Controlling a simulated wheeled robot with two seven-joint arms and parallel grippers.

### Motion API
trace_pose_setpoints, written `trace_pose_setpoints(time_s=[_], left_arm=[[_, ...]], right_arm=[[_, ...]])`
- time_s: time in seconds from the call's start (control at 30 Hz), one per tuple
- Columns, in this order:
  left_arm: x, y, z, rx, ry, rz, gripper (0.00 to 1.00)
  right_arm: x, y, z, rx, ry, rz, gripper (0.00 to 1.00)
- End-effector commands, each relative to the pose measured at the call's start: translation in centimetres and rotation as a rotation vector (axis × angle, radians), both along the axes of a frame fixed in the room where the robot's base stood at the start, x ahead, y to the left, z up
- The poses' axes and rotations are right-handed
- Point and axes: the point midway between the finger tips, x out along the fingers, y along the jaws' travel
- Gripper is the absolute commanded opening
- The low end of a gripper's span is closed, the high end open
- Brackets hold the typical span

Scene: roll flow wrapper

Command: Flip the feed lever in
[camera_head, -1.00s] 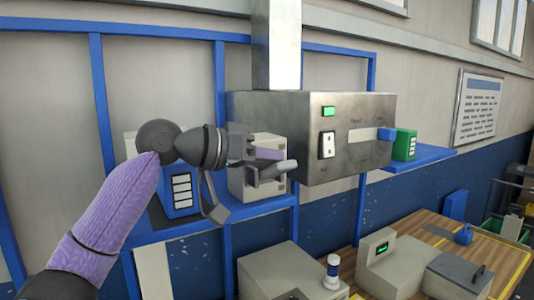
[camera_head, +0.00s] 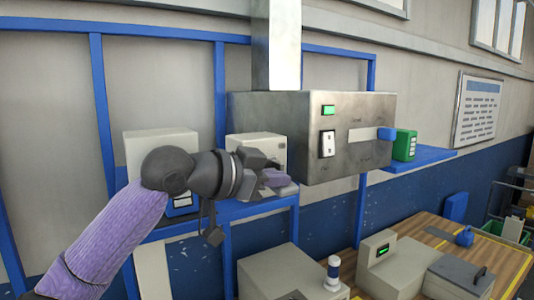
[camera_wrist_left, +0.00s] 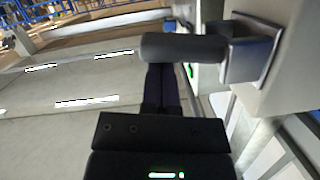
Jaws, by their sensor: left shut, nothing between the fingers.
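In the left wrist view a dark grey cylinder (camera_wrist_left: 185,47), which looks like the feed lever's handle, lies across the picture beyond my fingertips. It meets a square metal bracket (camera_wrist_left: 250,60) on a pale housing at the right. My left gripper (camera_wrist_left: 160,75) is shut and empty, its fingertips close below the handle; I cannot tell whether they touch. In the head view my left gripper (camera_head: 276,178) is in front of the small beige box on the shelf, left of and below the metal machine housing (camera_head: 345,150). I cannot clearly make out the handle there. My right gripper is not in view.
A wooden table (camera_head: 425,229) with grey devices is below.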

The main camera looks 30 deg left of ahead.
Motion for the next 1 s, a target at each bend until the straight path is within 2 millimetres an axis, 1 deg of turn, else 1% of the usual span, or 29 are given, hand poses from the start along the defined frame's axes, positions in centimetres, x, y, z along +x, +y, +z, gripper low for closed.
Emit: trace_pose_setpoints(time_s=[0.2,0.43,0.67,1.0], left_arm=[[-0.1,-0.1,-1.0,0.132,-0.075,0.001,0.00],[-0.1,-0.1,-1.6,0.223,-0.130,0.000,0.00],[-0.1,-0.1,-1.9,0.265,-0.155,0.000,0.00],[-0.1,-0.1,-1.9,0.273,-0.161,0.000,0.00]], right_arm=[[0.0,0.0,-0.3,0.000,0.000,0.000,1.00],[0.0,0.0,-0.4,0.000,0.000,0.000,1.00],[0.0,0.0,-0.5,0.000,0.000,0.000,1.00],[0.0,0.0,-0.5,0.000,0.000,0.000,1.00]])
